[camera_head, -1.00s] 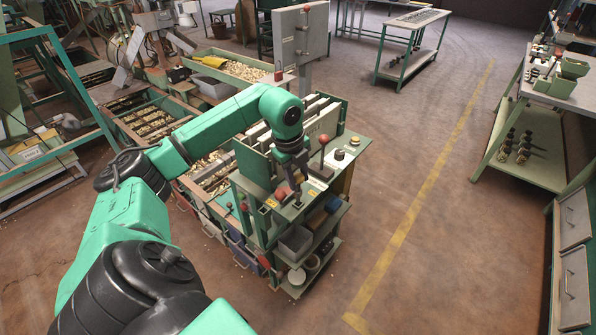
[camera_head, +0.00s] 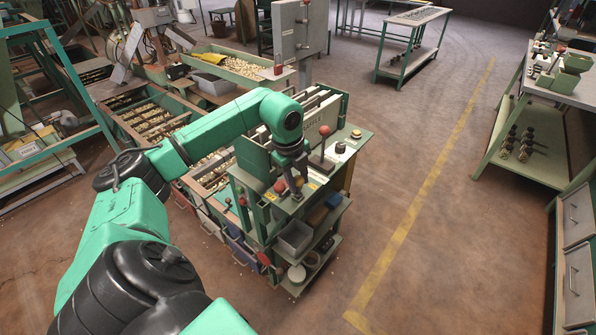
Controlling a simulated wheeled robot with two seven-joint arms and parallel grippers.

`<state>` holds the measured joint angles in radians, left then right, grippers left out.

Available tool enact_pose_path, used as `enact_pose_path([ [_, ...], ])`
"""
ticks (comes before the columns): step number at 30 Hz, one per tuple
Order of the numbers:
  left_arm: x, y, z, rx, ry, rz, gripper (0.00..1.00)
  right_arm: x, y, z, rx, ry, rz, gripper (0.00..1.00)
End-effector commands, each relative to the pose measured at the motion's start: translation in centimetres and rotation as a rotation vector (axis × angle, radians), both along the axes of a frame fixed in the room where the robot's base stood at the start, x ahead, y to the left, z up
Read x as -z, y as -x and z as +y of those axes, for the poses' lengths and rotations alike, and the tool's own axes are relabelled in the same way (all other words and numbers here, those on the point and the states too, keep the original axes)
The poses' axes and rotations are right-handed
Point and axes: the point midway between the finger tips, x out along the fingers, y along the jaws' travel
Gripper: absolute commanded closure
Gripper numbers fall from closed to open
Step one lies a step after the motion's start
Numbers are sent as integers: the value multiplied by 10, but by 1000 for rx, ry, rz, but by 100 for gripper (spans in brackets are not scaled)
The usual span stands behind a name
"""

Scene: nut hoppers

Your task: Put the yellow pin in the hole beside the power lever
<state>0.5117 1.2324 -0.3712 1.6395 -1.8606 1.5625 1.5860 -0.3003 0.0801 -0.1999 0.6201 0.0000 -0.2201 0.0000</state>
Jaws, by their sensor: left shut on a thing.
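My left gripper (camera_head: 298,186) comes down over the green control panel (camera_head: 327,178) at the end of the hopper machine. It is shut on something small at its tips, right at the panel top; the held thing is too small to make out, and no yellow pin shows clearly. A tall lever with a red knob (camera_head: 325,131) stands upright on the panel to the right of the gripper. A shorter red knob (camera_head: 280,186) is just left of the fingers. The hole cannot be made out. My right gripper is not in view.
Trays of nuts (camera_head: 150,122) lie behind my left arm. A grey upright cabinet (camera_head: 300,32) stands behind the panel. Shelves with a grey bin (camera_head: 295,238) are below the panel. The floor to the right, with a yellow line (camera_head: 420,203), is clear.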

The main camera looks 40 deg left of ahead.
Motion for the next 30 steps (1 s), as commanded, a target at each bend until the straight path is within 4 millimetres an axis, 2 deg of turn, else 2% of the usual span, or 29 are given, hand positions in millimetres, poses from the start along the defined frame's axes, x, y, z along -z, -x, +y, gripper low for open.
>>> enact_pose_path([
  [8,3,0,0,0,0,0,100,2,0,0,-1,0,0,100],
  [9,3,0,0,0,0,0,58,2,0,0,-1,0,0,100],
  [11,3,0,0,0,0,0,35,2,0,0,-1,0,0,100],
  [12,3,0,0,0,0,0,27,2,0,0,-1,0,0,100],
  [19,2,0,0,0,0,0,27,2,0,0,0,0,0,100],
  [23,-5,1,1,0,-1,-1,27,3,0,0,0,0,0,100],
  [26,-21,4,1,1,-2,-3,27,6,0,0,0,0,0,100],
  [30,-53,9,2,0,-1,-6,27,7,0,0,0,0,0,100],
])
